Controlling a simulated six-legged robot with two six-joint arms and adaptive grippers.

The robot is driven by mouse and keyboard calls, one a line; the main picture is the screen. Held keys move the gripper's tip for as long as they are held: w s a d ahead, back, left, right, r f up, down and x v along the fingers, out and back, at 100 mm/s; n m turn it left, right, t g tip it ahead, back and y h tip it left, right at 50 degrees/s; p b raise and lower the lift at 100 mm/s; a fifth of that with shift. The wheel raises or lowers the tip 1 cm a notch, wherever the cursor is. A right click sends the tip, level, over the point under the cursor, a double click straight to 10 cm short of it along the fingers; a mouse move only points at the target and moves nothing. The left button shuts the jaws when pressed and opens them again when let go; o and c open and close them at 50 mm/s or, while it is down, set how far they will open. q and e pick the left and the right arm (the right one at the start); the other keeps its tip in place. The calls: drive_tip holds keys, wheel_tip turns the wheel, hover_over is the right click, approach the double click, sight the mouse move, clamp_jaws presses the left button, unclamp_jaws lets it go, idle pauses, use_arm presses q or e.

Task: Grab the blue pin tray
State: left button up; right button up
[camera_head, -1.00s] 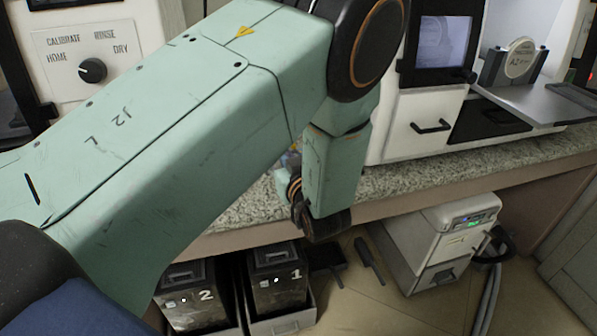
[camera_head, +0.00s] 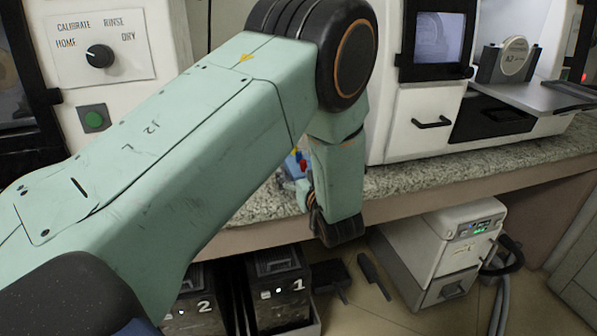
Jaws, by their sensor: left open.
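A small patch of blue with red bits (camera_head: 297,163) shows on the speckled counter, just left of my left wrist. It may be part of the blue pin tray, but my left arm hides most of it and I cannot tell its full shape. My left arm reaches in from the left and bends down over the counter's front edge. My left gripper (camera_head: 304,190) is open and mostly hidden behind my wrist, close to the blue patch. I cannot see whether they touch. My right gripper is not in view.
The granite counter (camera_head: 430,174) runs along the back. A white machine (camera_head: 425,150) with a screen and pulled-out shelf stands right; a panel with a dial (camera_head: 99,56) stands left. Below are black bins marked 2 (camera_head: 195,305) and 1 (camera_head: 282,290), and a white unit (camera_head: 440,250).

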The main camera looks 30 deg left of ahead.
use_arm(q)
drive_tip(key=shift+x, duration=0.9)
drive_tip(key=shift+w+a+f, duration=0.1)
drive_tip(key=shift+w+f, duration=0.05)
drive_tip(key=shift+w, duration=0.05)
drive_tip(key=shift+d+r, duration=0.25)
drive_tip(key=shift+d, duration=0.05)
drive_tip(key=shift+a, duration=0.15)
drive_tip(key=shift+a+f, duration=0.15)
drive_tip(key=shift+a, duration=0.1)
drive_tip(key=c, duration=0.3)
drive_tip(key=shift+d, duration=0.3)
drive_tip(key=c, duration=0.4)
drive_tip(key=shift+a, duration=0.2)
drive_tip(key=c, duration=0.5)
drive_tip(key=shift+d, duration=0.15)
drive_tip(key=shift+c, duration=0.7)
